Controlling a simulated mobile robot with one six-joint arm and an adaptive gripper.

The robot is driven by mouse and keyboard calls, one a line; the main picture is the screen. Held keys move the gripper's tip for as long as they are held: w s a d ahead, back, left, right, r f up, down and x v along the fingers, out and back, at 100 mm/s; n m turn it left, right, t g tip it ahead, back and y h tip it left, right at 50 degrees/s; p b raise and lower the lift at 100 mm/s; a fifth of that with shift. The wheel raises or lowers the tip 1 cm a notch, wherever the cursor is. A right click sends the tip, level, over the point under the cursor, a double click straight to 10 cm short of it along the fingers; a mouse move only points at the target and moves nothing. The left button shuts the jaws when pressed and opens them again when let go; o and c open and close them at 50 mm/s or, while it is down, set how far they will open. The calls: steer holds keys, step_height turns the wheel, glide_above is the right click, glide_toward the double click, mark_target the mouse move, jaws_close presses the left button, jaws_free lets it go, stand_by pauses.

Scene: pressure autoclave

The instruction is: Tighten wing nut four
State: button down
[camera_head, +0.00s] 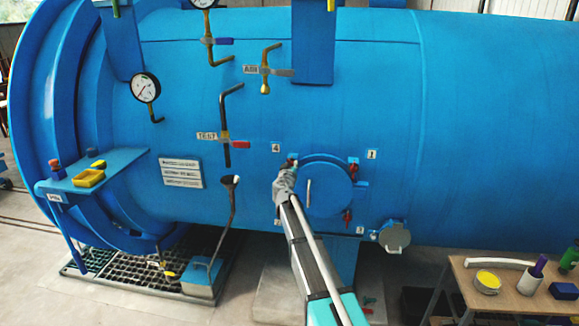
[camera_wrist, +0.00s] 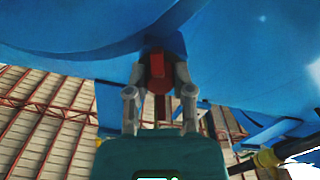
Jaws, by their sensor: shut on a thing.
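The round hatch (camera_head: 335,200) sits on the side of the blue autoclave, with a pale handle (camera_head: 308,192) at its middle. Number plate 4 (camera_head: 275,148) is at its upper left. My gripper (camera_head: 289,168) is at the hatch's upper left, just below plate 4, and mostly hides the fastener there. In the wrist view my gripper (camera_wrist: 157,78) has its two grey fingers closed on red wing nut four (camera_wrist: 157,66). Its wing lies between the fingertips. The nut's seating against the hatch lug cannot be seen clearly.
Red wing nuts show by plate 1 (camera_head: 353,162) and at the hatch's lower right (camera_head: 347,217). My arm covers the lower left of the hatch. A round grey fitting (camera_head: 394,237) juts out at lower right. A wooden table (camera_head: 470,283) with small items stands at right.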

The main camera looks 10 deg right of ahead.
steer(key=shift+m, duration=2)
steer(key=shift+c, duration=2.4)
jaws_free()
steer(key=v, duration=1.2)
